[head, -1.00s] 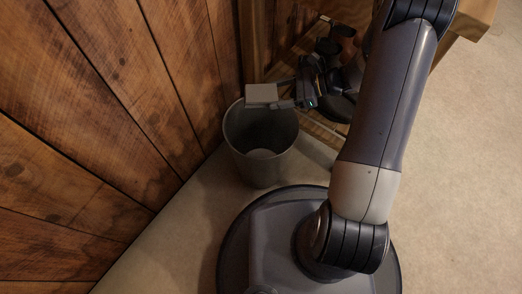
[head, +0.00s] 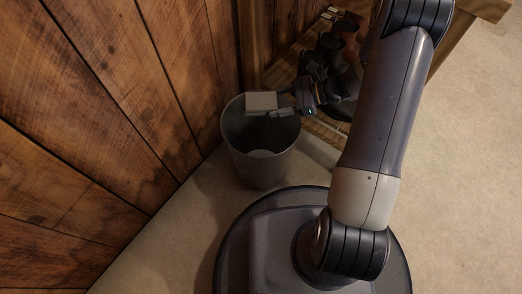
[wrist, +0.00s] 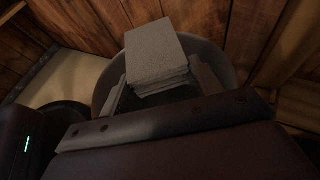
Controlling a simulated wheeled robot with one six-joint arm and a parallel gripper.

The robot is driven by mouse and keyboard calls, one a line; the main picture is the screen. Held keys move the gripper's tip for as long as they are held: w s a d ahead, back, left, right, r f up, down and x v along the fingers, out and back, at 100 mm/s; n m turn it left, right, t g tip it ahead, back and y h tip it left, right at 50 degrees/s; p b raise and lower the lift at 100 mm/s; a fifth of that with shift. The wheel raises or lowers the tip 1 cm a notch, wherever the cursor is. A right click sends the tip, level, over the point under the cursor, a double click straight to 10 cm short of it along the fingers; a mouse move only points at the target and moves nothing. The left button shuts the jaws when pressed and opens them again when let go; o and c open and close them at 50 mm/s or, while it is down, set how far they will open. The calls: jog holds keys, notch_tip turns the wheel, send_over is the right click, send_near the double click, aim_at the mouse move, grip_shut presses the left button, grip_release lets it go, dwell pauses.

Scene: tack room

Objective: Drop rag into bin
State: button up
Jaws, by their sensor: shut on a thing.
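The rag (head: 262,101) is a folded grey-beige block of cloth, seen in the head view over the mouth of the bin. It also shows in the wrist view (wrist: 153,55), with its folded layers facing the camera. My gripper (head: 280,105) is shut on the rag, with one finger on each side of it. The bin (head: 262,165) is a grey, open-topped round bin standing upright on the floor beside the wood wall. Its rim also shows behind the rag in the wrist view (wrist: 222,62). The inside of the bin that I can see looks empty.
A plank wall (head: 110,110) runs close along the bin's left side. A wooden frame (head: 440,50) with dark items stands behind my arm at the upper right. Pale floor (head: 460,170) is clear on the right.

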jog(key=o, duration=1)
jog(key=shift+o, duration=0.2)
jog(key=shift+r, duration=0.1)
notch_tip(320, 180, up, 10)
jog(key=p, duration=0.4)
jog(key=shift+p, duration=0.4)
notch_tip(320, 180, down, 11)
jog(key=b, duration=0.5)
notch_tip(320, 180, up, 6)
jog(key=p, duration=0.5)
jog(key=shift+r, duration=0.2)
jog(key=shift+f, duration=0.15)
